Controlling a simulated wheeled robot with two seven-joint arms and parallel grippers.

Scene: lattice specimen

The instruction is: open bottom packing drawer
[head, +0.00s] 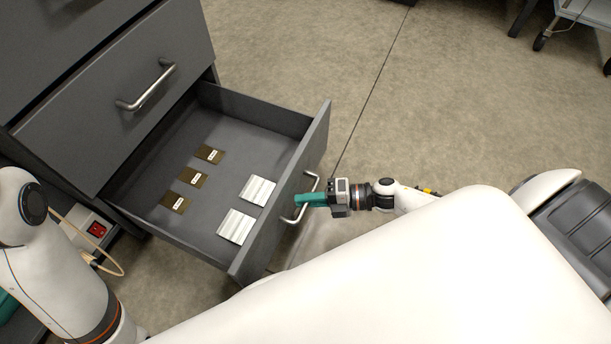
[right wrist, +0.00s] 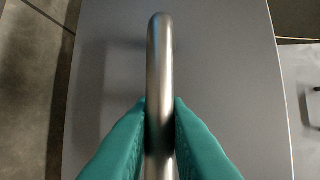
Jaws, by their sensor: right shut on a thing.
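The bottom packing drawer (head: 321,135) is dark grey and stands pulled well out of the cabinet in the head view. Its metal bar handle (head: 316,181) is on the front panel. My right gripper (head: 300,200) with teal fingers is shut on that handle. In the right wrist view the handle (right wrist: 159,70) runs between the two teal fingers, with the grey drawer front (right wrist: 225,70) behind it. My left arm shows at the left edge of the head view, but its gripper fingers are not clearly visible.
Inside the drawer lie several small brown packets (head: 193,178) and two silvery white packs (head: 258,190). A closed drawer with a metal handle (head: 147,86) is above. A red switch on a pale box (head: 97,230) is at lower left. Floor beyond the drawer is clear.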

